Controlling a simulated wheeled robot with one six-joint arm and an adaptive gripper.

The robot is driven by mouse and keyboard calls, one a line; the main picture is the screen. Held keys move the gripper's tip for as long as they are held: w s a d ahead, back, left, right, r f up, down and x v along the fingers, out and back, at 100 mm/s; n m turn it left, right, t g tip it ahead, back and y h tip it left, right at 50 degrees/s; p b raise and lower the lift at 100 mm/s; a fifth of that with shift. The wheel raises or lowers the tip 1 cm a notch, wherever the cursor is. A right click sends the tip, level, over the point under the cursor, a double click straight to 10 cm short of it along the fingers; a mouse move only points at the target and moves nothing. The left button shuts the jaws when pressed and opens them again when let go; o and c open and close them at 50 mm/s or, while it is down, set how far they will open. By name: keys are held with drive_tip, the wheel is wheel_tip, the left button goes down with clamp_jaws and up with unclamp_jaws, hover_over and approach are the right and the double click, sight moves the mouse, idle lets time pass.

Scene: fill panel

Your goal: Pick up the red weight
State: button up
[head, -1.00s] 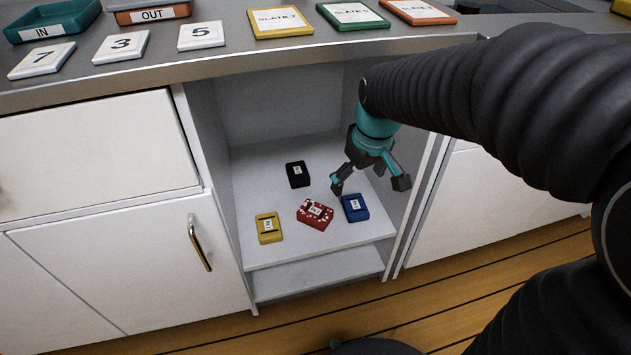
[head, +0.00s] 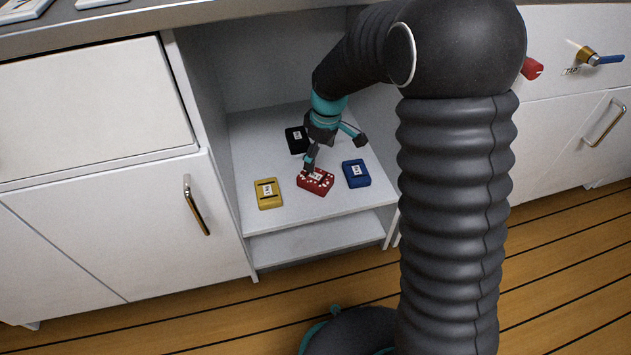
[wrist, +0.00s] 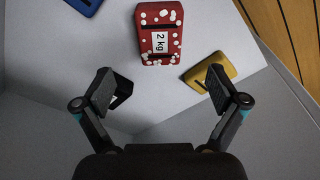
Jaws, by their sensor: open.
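The red weight (head: 316,183), with white spots and a white label, lies on the white shelf (head: 335,215) inside the open cabinet. In the wrist view the red weight (wrist: 160,30) reads "2 kg" and lies beyond the fingertips, roughly centred between them. My gripper (head: 335,152) is over the shelf, just behind and above the red weight in the head view, and covers a little of its upper edge. In the wrist view my gripper (wrist: 161,88) has its fingers spread wide with nothing between them.
A yellow weight (head: 268,194) lies left of the red one, a blue weight (head: 356,173) right, and a black weight (head: 296,139) behind. Cabinet side walls (head: 205,150) bound the shelf. A closed door with a handle (head: 196,205) is at left.

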sight(316, 175)
drive_tip(key=f, duration=0.3)
drive_tip(key=f+b, duration=0.1)
drive_tip(key=f, duration=0.2)
drive_tip(key=a+f, duration=0.1)
drive_tip(key=f, duration=0.2)
drive_tip(key=shift+w+f, duration=0.3)
clamp_jaws()
drive_tip(key=shift+w+r, duration=0.1)
drive_tip(key=shift+r, duration=0.1)
